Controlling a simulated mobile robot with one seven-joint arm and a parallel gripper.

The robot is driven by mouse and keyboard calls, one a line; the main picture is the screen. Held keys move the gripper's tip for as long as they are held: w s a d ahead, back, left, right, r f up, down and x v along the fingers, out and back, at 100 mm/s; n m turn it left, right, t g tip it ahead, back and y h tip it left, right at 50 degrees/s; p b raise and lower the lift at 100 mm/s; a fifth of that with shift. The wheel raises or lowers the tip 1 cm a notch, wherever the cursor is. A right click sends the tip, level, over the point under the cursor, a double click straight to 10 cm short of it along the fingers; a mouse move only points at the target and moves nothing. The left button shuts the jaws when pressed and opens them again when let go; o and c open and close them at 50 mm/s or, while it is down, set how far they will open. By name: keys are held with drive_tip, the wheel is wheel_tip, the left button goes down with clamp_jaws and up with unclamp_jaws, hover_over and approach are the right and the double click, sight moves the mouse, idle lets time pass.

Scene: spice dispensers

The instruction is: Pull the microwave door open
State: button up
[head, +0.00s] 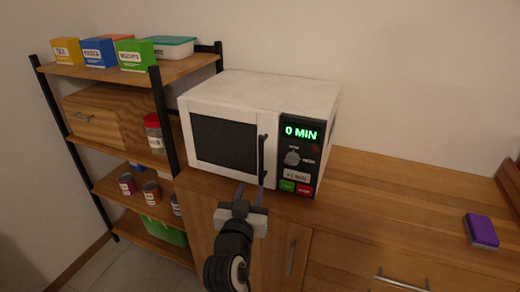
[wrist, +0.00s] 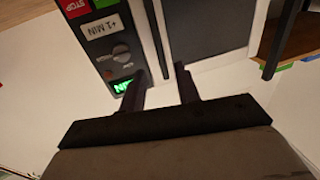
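The white microwave (head: 262,92) stands on the wooden counter, its dark-windowed door (head: 222,143) shut. The black vertical handle (head: 262,150) is at the door's right edge, beside the control panel (head: 298,150), which reads "0 MIN". My gripper (head: 251,188) is in front of the door near the handle's lower end, with its fingers apart. In the wrist view, which is turned over, the handle (wrist: 154,38) shows between the two open fingers (wrist: 160,72). I cannot tell whether the fingertips reach around it, and no grip on it shows.
A shelf (head: 140,72) at the left holds coloured boxes, a wooden box (head: 92,118), a red-lidded jar (head: 153,133) and several cans. A purple object (head: 481,230) lies on the right of the counter (head: 400,205), which is otherwise largely clear. Drawers and cupboards are below.

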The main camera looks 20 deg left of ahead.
sight(260, 164)
drive_tip(key=w+p, duration=0.1)
drive_tip(key=w, duration=0.3)
drive_tip(key=w+a+p, duration=0.1)
drive_tip(key=w, duration=0.3)
drive_tip(key=w+p, duration=0.1)
drive_tip(key=w, duration=0.3)
drive_tip(key=shift+w+a+p, duration=0.1)
drive_tip(key=shift+a+p, duration=0.3)
drive_tip(key=shift+w+a+f, duration=0.1)
drive_tip(key=shift+w+f, duration=0.05)
drive_tip(key=shift+w, duration=0.5)
clamp_jaws()
